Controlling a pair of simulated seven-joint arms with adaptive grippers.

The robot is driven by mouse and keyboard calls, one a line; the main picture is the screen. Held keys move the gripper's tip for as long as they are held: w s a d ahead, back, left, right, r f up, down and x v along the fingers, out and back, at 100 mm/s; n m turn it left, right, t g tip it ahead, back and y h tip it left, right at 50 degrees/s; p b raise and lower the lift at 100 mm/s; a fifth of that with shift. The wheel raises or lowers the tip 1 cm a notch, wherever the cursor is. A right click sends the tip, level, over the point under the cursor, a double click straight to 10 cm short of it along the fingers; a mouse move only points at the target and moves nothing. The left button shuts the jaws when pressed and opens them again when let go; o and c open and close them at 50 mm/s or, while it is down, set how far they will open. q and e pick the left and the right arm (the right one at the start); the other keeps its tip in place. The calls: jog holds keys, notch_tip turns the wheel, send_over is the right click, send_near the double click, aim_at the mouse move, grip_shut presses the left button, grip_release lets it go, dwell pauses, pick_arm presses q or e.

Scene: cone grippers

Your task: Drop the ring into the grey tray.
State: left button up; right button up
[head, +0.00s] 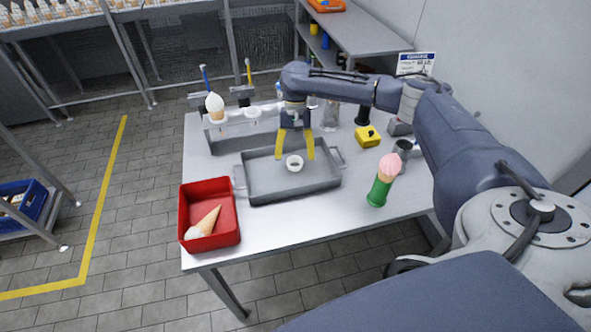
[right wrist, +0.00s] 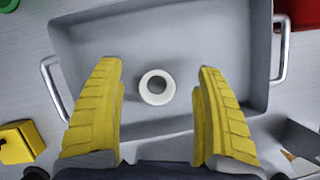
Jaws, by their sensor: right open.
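The white ring (head: 294,163) lies inside the grey tray (head: 262,192) on the table, near the middle of its floor. In the right wrist view the ring (right wrist: 157,87) sits between and just beyond my open fingers, with the tray (right wrist: 200,30) around it. My right gripper (head: 295,157) has yellow fingers, is open and empty, and hangs over the tray's back part. It also shows in the right wrist view (right wrist: 160,75), with a gap between each finger and the ring. My left gripper is not in view.
A red bin (head: 228,212) holding a cone (head: 206,222) stands left of the tray. A green holder with a pink-topped cone (head: 380,190) stands to the right. A yellow block (head: 367,136) and a grey rack (head: 228,138) with a white-topped cone (head: 215,107) are further back.

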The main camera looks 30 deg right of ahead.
jog(key=v, duration=0.9)
jog(key=shift+r, duration=0.2)
